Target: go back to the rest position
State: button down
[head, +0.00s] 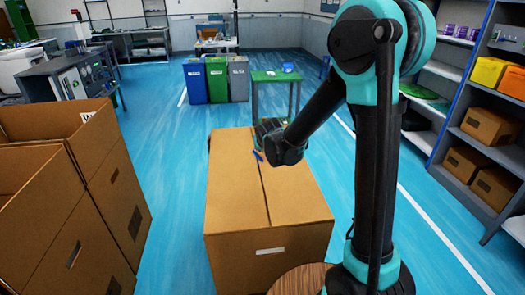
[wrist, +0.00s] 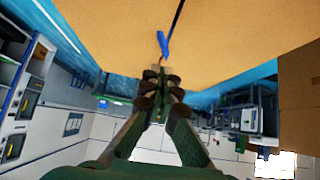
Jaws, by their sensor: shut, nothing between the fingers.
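My gripper (wrist: 160,84) is shut and empty in the wrist view, its fingertips together near the edge of the closed cardboard box (head: 235,200). A small blue object (wrist: 163,45) lies on the box top beside the dark seam, just beyond the fingertips in that view. It also shows in the head view (head: 258,156), left of my wrist. In the head view my arm reaches over the far part of the box, and its links largely hide my gripper. I cannot tell whether the fingers touch the box.
Open cardboard boxes (head: 110,190) stand at the left. A shelf unit (head: 450,140) with boxes lines the right. Blue, green and grey bins (head: 216,80) and a green-topped table (head: 276,76) stand behind the closed box. Blue floor is clear between the boxes.

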jog(key=s+d+f+m+g, duration=0.1)
jog(key=s+d+f+g, duration=0.1)
jog(key=s+d, duration=1)
jog(key=s+d+f+m+g+h, duration=0.1)
jog(key=s+d+f+g, duration=0.1)
jog(key=s+d, duration=1)
jog(key=s+f, duration=0.1)
jog(key=s, duration=0.5)
jog(key=shift+s+g, duration=0.15)
jog(key=shift+g, duration=0.15)
jog(key=shift+f, duration=0.1)
